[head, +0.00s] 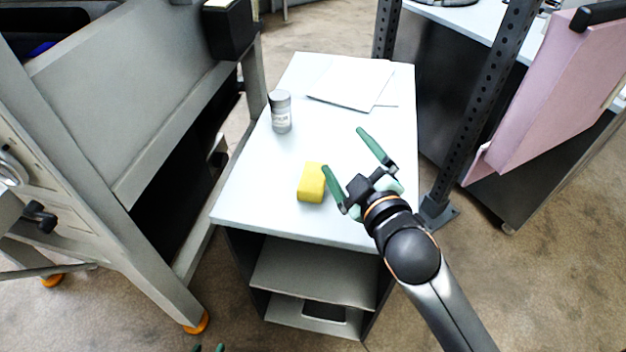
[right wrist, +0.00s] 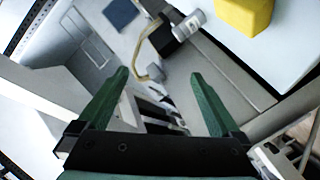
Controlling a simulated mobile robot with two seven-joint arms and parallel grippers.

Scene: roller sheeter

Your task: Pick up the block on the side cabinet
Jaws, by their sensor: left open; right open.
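The yellow block (head: 311,183) lies on the white top of the side cabinet (head: 255,190), near its front edge. In the right wrist view the block (right wrist: 243,12) shows at the top right, cut off by the frame edge. My right gripper (head: 342,149) is open and empty over the cabinet top, its fingers just right of and beyond the block. Its two green fingers also show in the right wrist view (right wrist: 160,73), with the block outside them. Only the green fingertips of my left gripper (head: 208,348) show at the bottom edge, apart.
A grey canister (head: 280,112) stands behind the block to the left. White paper (head: 352,82) lies at the back of the cabinet top. A large grey machine (head: 140,70) flanks the left. A dark perforated post (head: 480,100) and a pink panel (head: 545,90) are at the right.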

